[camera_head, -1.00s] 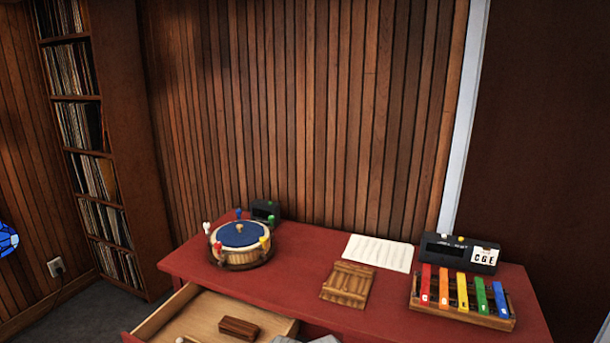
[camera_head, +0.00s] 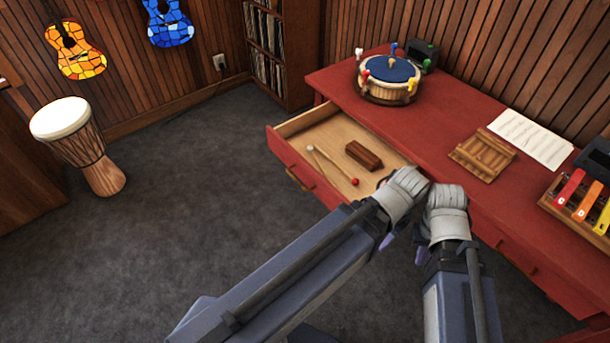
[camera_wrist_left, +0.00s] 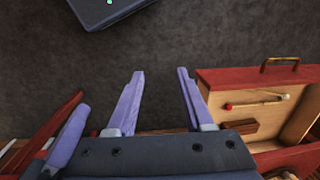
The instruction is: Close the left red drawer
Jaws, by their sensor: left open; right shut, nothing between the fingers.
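The left red drawer (camera_head: 278,147) is pulled out from the red table (camera_head: 330,85). It has a brass handle (camera_head: 299,180) on its front. In the left wrist view the drawer front (camera_wrist_left: 235,77) and handle (camera_wrist_left: 280,62) are at the right. My left gripper (camera_head: 387,241) is in front of the table, beside the drawer's right end, apart from the handle. Its fingers are open and empty in the left wrist view (camera_wrist_left: 160,78). My right gripper (camera_head: 421,256) is close beside it, shut and empty. My forearms hide part of the table front.
A drum-like device (camera_head: 388,82), a wooden slatted piece (camera_head: 482,155), paper (camera_head: 533,138) and coloured bars (camera_head: 587,202) are on the table. A djembe (camera_head: 80,145) stands left. The carpet between is clear.

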